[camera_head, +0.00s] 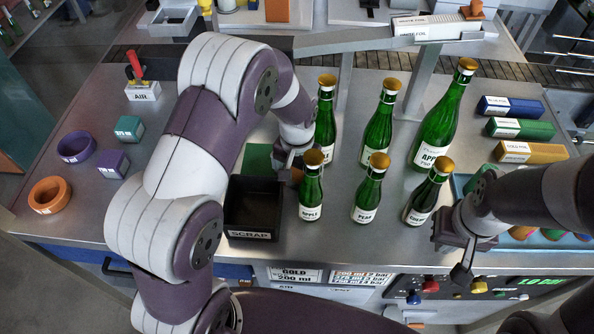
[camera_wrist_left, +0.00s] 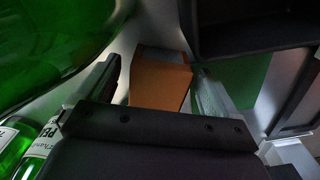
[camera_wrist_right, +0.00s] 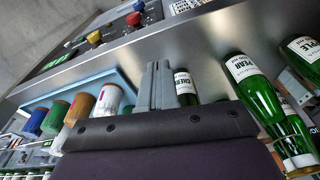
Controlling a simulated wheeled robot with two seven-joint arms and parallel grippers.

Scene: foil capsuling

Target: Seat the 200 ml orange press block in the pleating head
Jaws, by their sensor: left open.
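An orange block (camera_wrist_left: 160,82) lies between the spread fingers of my left gripper (camera_wrist_left: 158,88) in the left wrist view. Its label is not readable, and I cannot tell whether the fingers touch it. In the head view my left gripper (camera_head: 292,165) is low over the table, behind the black scrap bin, and its wrist hides most of the block. My right gripper (camera_head: 460,268) is at the table's front right; its fingers (camera_wrist_right: 155,85) are together and empty in the right wrist view. I cannot make out the pleating head; my left arm covers part of the table.
The scrap bin (camera_head: 253,208) and several green bottles (camera_head: 377,130) crowd my left gripper. A teal block (camera_head: 128,127), a purple block (camera_head: 113,163), a purple ring (camera_head: 76,147) and an orange ring (camera_head: 50,194) are at left. Foil boxes (camera_head: 521,129) lie at right.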

